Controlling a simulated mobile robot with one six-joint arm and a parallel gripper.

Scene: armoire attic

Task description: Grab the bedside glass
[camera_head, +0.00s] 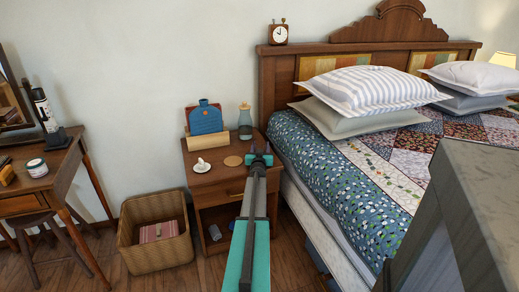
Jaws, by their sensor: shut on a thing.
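My gripper (260,154) is over the right side of the wooden nightstand (203,183), close to the bed. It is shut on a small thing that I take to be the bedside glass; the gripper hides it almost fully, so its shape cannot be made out. A bare round coaster (233,161) lies just left of the gripper. A bluish glass bottle (245,123) with a tan top stands upright behind the gripper, apart from it as far as I can see.
A white cup on a saucer (201,166) and a blue item (205,119) behind a tan block (207,140) share the nightstand. A wicker basket (155,247) stands on the floor to the left. The bed (345,180) closes off the right.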

